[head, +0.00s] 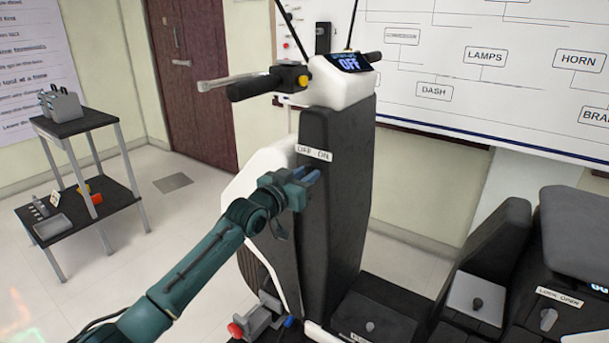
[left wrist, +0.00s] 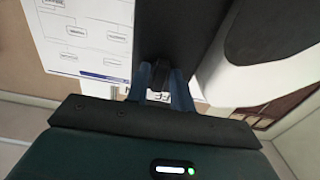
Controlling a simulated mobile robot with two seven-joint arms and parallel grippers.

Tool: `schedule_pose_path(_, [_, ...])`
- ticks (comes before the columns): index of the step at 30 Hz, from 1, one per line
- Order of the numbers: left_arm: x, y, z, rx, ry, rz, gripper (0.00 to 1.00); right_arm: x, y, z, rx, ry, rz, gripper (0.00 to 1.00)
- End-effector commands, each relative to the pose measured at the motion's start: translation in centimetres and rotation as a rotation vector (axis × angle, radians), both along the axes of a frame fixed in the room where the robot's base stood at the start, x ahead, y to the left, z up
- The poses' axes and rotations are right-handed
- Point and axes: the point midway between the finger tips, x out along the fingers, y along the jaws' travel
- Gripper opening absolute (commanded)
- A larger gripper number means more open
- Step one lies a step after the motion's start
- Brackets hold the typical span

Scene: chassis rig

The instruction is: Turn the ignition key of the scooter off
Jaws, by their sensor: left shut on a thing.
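The scooter (head: 342,210) stands upright in the middle of the head view. My left gripper (head: 308,176) is at the panel just below this label. In the left wrist view, the blue fingers of my left gripper (left wrist: 161,88) are shut on a small dark piece, the ignition key (left wrist: 160,72), against the panel. The head view does not show the key; the gripper covers it. My right gripper is in neither view.
A handlebar grip (head: 255,87) with a lever sticks out above my left arm. A two-level stand (head: 75,125) with small items is at the left. The scooter's seat part (head: 575,240) is at the right. Open floor lies between stand and scooter.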

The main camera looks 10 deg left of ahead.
Motion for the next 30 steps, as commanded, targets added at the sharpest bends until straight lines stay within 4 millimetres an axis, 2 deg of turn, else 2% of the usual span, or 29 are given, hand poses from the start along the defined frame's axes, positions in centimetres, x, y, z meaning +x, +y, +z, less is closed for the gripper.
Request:
schedule_pose_path(6, [0.0,0.0,-0.1,-0.001,0.004,-0.001,0.01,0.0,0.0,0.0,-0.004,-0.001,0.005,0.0])
schedule_pose_path(7, [0.0,0.0,-0.1,-0.001,0.004,-0.001,0.24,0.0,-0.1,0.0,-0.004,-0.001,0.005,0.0])
schedule_pose_path(11, [0.0,0.0,-0.1,0.0,0.002,-0.001,0.35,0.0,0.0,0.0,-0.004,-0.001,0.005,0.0])
schedule_pose_path(22, [-0.6,0.3,-0.1,0.0,0.002,0.0,0.35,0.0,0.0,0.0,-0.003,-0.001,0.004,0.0])
schedule_pose_path(26, [-2.2,0.9,-0.2,0.002,0.001,-0.001,0.35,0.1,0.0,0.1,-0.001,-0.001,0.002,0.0])
schedule_pose_path(30, [-4.8,2.0,-0.2,0.001,0.002,0.0,0.35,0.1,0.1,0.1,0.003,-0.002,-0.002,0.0])
